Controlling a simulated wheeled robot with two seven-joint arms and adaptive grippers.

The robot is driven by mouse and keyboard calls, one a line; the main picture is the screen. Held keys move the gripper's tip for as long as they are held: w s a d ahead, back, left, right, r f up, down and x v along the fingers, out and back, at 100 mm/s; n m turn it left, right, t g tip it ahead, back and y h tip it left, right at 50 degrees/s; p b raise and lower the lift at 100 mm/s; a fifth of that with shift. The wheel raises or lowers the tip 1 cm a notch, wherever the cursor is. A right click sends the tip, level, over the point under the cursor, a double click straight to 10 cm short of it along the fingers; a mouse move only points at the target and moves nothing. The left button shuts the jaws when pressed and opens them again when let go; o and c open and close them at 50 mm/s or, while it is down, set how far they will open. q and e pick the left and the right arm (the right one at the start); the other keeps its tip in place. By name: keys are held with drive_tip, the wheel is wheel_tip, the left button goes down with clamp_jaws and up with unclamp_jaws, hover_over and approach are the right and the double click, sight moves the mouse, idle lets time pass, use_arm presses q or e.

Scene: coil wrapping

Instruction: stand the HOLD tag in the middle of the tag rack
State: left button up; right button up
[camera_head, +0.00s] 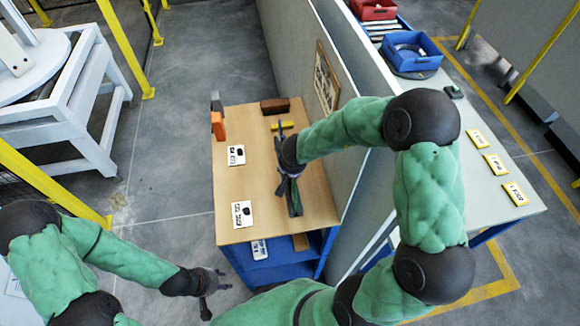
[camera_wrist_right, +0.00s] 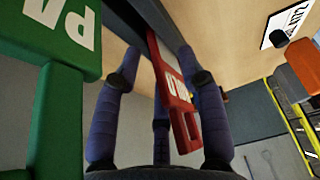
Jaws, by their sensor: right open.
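The red HOLD tag (camera_wrist_right: 172,90) shows in the right wrist view with part of its white lettering. It is between the spread fingers of my right gripper (camera_wrist_right: 160,60), which is open; I cannot tell whether any finger touches it. A green tag (camera_wrist_right: 60,40) with the letters PA stands beside the gripper at the left of that view. In the head view the right gripper (camera_head: 287,168) is over the wooden desk, next to a dark narrow piece (camera_head: 296,203) that may be the tag rack, largely hidden. My left gripper (camera_head: 208,287) is open and empty, in front of the desk.
The wooden desk (camera_head: 255,185) carries two white cards at its left, an orange block (camera_head: 218,126), a brown block (camera_head: 275,106) and a yellow piece (camera_head: 282,126). A grey partition (camera_head: 345,130) stands along its right side. Blue bin (camera_head: 411,51) lies beyond it.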

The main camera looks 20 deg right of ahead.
drive_tip(key=v, duration=1.2)
